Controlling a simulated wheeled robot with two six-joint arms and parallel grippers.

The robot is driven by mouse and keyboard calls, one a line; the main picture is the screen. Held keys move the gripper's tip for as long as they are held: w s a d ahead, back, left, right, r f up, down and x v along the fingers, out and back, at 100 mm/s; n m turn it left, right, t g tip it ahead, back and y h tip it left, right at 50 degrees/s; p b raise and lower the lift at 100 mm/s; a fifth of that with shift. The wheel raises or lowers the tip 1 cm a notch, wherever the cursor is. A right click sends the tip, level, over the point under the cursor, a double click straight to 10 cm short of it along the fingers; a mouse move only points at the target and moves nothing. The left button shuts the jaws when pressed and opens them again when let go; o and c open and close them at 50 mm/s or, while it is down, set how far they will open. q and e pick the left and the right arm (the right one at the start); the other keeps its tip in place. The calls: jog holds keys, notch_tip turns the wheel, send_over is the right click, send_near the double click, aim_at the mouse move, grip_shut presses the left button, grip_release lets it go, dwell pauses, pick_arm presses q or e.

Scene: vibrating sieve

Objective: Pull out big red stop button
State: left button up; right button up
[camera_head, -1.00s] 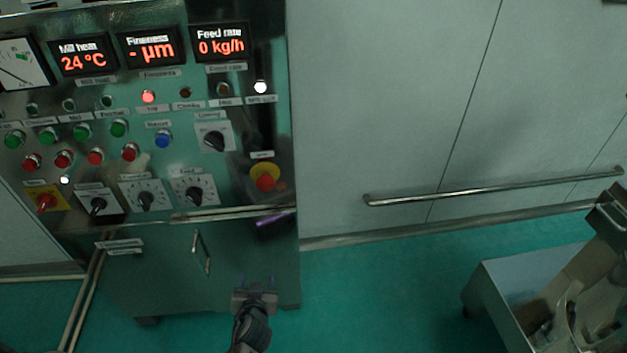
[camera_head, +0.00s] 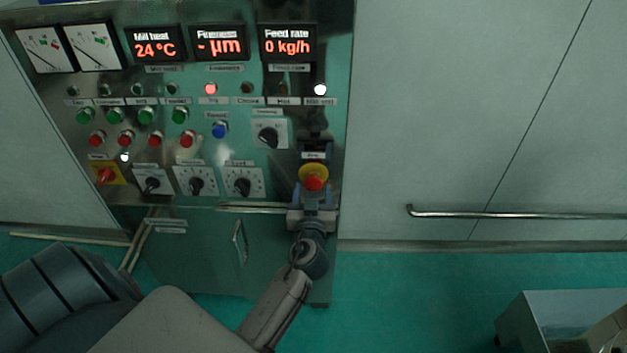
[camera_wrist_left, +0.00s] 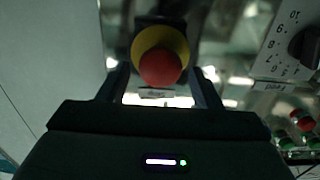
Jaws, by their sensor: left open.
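The big red stop button (camera_head: 314,183) sits on a yellow ring near the lower right of the control panel (camera_head: 240,75). In the left wrist view the red button (camera_wrist_left: 160,67) is upper centre, just ahead of the fingers. My left gripper (camera_head: 314,196) is open at the panel's front, just below the button, its fingertips reaching to either side of it. In the left wrist view the fingers (camera_wrist_left: 160,85) stand left and right of the button; I cannot tell whether they touch it. My right gripper is not in view.
Black rotary knobs (camera_head: 243,187) and a red-on-yellow switch (camera_head: 106,175) line the panel to the left. A metal rail (camera_head: 212,207) runs along the panel's lower edge. A wall handrail (camera_head: 510,214) and a metal box (camera_head: 565,318) are on the right.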

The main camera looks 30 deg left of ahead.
aim_at(313, 187)
pick_arm(q)
jog(key=shift+p+x, duration=0.3)
jog(key=shift+x, duration=1.3)
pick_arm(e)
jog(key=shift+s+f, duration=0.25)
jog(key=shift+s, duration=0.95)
pick_arm(q)
jog(key=c, duration=1.2)
jog(key=shift+s+f, duration=0.1)
jog(key=shift+c, duration=0.2)
jog(key=shift+s+d+b, duration=0.3)
jog(key=shift+s+b, duration=0.15)
jog(key=shift+b, duration=0.3)
jog(key=shift+s, duration=0.1)
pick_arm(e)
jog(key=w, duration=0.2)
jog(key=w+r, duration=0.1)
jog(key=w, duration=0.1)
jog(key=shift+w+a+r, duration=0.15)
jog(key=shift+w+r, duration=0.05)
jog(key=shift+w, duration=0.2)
